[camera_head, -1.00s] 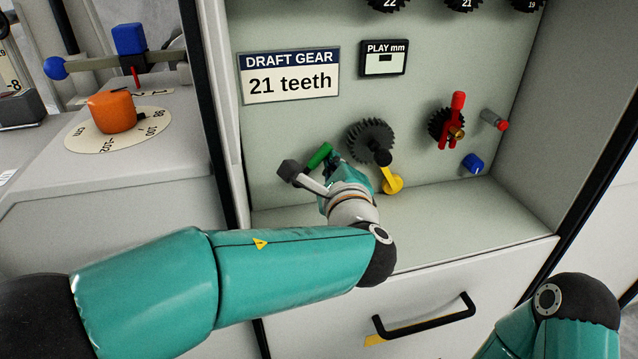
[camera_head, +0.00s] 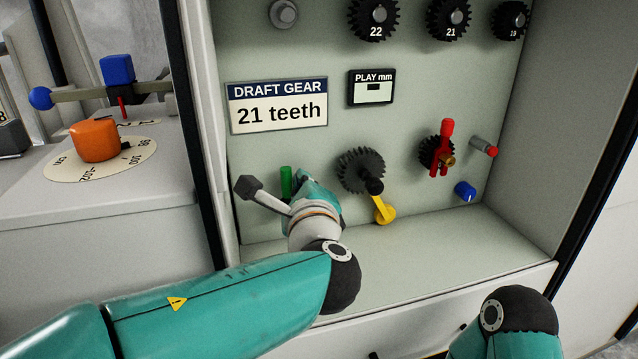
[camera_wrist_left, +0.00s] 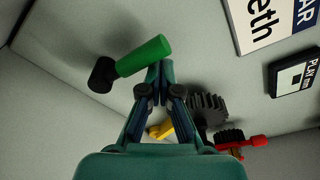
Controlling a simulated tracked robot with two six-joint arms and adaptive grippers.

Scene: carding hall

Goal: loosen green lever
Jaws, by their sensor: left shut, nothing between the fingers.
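The green lever (camera_head: 286,182) stands nearly upright on the cabinet's back panel, left of the dark gear; its lower end is hidden behind my wrist. In the left wrist view the green lever (camera_wrist_left: 145,57) slants from a black pivot towards the fingertips. My left gripper (camera_head: 308,180) is just right of the lever in the head view, partly hidden by its own wrist. In the wrist view the left gripper (camera_wrist_left: 166,66) has its fingers together with nothing between them, close by the green handle's end; I cannot tell whether they touch. My right gripper is out of view.
Right of the left gripper are a dark gear (camera_head: 361,170) and a yellow lever (camera_head: 383,211). Farther right are a red lever (camera_head: 440,150), a red-tipped pin (camera_head: 484,147) and a blue knob (camera_head: 465,190). The cabinet floor (camera_head: 440,235) is clear at right.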

